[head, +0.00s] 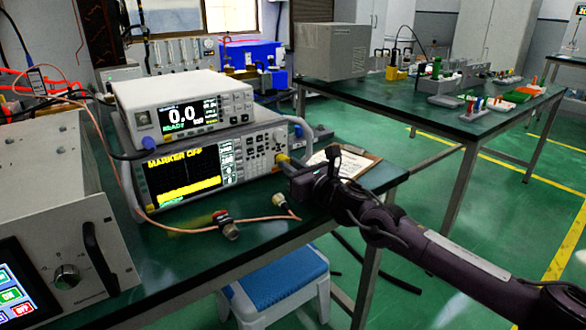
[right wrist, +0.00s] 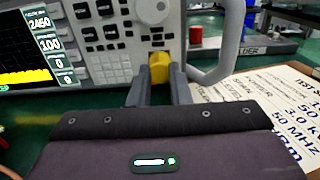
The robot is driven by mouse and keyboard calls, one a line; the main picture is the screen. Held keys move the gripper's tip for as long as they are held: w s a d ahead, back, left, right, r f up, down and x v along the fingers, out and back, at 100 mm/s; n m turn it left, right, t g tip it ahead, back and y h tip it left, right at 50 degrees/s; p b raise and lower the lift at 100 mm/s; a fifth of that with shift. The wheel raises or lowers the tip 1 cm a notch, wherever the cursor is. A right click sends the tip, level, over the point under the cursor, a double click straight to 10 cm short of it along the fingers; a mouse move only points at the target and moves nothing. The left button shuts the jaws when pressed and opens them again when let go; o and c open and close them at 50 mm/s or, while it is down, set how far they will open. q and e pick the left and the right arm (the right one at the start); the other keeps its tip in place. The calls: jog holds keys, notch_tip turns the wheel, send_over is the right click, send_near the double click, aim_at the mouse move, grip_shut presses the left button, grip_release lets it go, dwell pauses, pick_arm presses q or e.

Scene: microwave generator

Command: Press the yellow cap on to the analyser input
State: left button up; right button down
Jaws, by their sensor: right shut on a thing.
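The analyser (head: 205,163) stands on the green bench with its screen lit and reading "MARKER OFF"; its front panel also shows in the right wrist view (right wrist: 105,45). My right gripper (head: 287,164) reaches in from the right to the panel's lower right corner. In the right wrist view its two fingers (right wrist: 159,88) are shut on the yellow cap (right wrist: 159,68). The cap is at the panel, below the round knob. The cap hides the input, so I cannot tell whether it is seated. My left gripper is not in view.
A white power meter (head: 185,108) sits on the analyser. A grey carry handle (right wrist: 215,50) stands just right of the cap. A printed sheet (head: 345,160) lies right of the analyser. A copper cable (head: 180,228) with connectors (head: 228,228) lies in front. A blue-topped stool (head: 280,283) is below.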

jog(key=c, duration=1.3)
grip_release()
jog(key=shift+o, duration=0.2)
jog(key=shift+s+d+f, duration=0.1)
jog(key=shift+s+d, duration=0.15)
jog(key=shift+s, duration=0.05)
jog(key=v, duration=0.5)
jog(key=shift+s+d+p, duration=0.2)
jog(key=shift+s+p, duration=0.05)
jog(key=shift+p, duration=0.1)
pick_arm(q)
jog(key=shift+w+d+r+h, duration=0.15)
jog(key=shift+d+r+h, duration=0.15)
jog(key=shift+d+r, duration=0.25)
pick_arm(e)
jog(key=shift+s+d, duration=0.35)
jog(key=shift+s, duration=0.2)
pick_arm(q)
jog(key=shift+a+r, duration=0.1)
